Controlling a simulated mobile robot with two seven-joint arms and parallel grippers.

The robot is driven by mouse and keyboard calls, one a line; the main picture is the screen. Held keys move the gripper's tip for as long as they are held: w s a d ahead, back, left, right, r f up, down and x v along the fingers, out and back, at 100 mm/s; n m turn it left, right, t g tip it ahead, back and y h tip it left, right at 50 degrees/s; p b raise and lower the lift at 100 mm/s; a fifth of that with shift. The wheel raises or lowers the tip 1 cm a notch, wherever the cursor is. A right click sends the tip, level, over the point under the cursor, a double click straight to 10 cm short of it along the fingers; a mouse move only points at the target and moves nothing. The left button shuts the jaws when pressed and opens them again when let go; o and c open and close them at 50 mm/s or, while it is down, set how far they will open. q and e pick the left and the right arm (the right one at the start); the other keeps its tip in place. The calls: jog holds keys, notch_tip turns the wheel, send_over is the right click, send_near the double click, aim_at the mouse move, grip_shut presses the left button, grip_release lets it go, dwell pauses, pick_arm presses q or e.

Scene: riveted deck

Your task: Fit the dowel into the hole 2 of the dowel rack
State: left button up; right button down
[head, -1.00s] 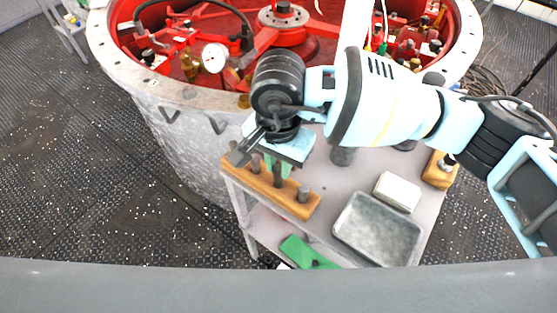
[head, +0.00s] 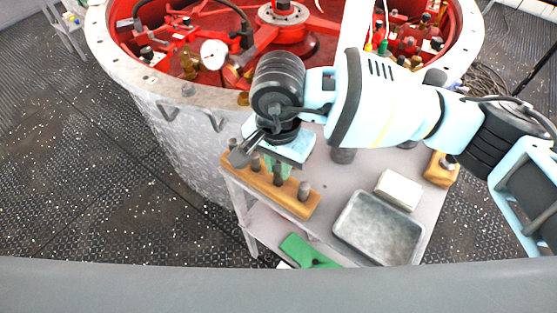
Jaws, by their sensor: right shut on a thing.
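The dowel rack (head: 291,203) is a narrow wooden block along the left edge of the grey cart top. Grey pegs stand in it, one (head: 255,164) left of the middle and one (head: 304,191) near its right end. My right gripper (head: 278,167) comes in from the right, pointing down over the middle of the rack. Its green fingers are shut on the dowel (head: 278,178), a dark grey upright cylinder between those pegs. The wrist partly covers it. I cannot tell how deep its lower end sits in a hole. My left gripper is not in view.
A grey metal tray (head: 343,228) and a white box (head: 399,190) are on the cart top, with a wooden block (head: 440,170) at its right. A large red-lined round vessel (head: 178,120) stands close behind. A green item (head: 305,252) lies on the lower shelf.

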jog(key=shift+f, duration=0.25)
jog(key=c, duration=1.2)
grip_release()
jog(key=shift+c, duration=0.2)
notch_tip(320, 180, up, 6)
jog(key=shift+r, duration=0.95)
